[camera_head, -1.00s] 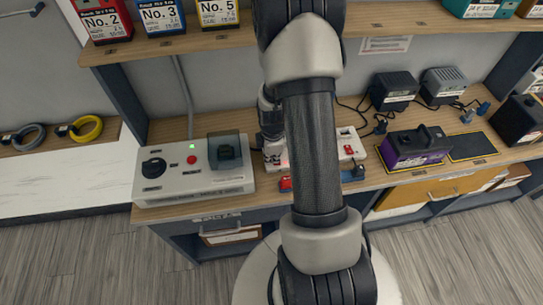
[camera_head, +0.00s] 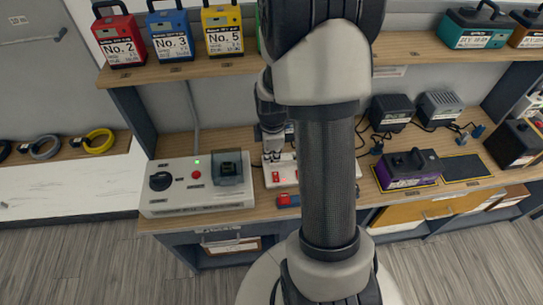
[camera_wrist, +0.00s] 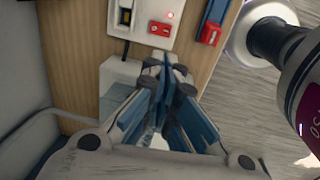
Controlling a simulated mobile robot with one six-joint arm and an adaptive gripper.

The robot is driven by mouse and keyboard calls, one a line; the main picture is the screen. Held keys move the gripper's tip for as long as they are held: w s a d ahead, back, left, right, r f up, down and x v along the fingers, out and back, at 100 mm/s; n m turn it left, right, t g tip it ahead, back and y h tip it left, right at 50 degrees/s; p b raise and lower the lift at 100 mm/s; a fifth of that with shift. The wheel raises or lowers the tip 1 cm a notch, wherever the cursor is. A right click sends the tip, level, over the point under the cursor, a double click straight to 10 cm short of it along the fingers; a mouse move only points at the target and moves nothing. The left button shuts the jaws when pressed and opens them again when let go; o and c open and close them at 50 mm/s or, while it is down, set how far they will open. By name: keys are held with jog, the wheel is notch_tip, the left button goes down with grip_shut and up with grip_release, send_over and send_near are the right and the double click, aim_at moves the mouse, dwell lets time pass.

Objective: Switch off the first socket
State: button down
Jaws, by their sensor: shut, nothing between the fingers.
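The white socket strip (camera_head: 272,180) lies on the workbench, partly hidden behind my arm in the head view. A red switch (camera_head: 276,177) shows near its left end. In the wrist view the strip (camera_wrist: 147,42) is at the top, with a dark socket opening (camera_wrist: 126,16), a red rocker switch (camera_wrist: 160,28) and a lit red lamp. My gripper (camera_wrist: 165,62) is shut and empty. Its fingertips appear just below the strip's edge in the wrist view; whether they touch it I cannot tell. In the head view my gripper (camera_head: 273,148) is over the strip's left part.
A control box (camera_head: 200,200) with a black knob and green lamp stands left of the strip. A red and blue item (camera_head: 288,200) lies in front. Colored batteries (camera_head: 170,35) stand on the shelf above.

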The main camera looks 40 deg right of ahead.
jog(key=shift+w+d+r+p, duration=0.35)
jog(key=shift+w+d+p, duration=0.15)
jog(key=shift+p, duration=0.1)
jog(key=shift+f, duration=0.1)
jog(key=b, duration=0.4)
send_over(271, 176)
jog(key=f, duration=1.2)
jog(key=shift+s+a+f, duration=0.1)
jog(key=shift+s+f, duration=0.15)
jog(key=shift+f, duration=0.05)
jog(key=shift+w+f, duration=0.1)
jog(key=shift+f, duration=0.5)
jog(key=shift+f, duration=0.1)
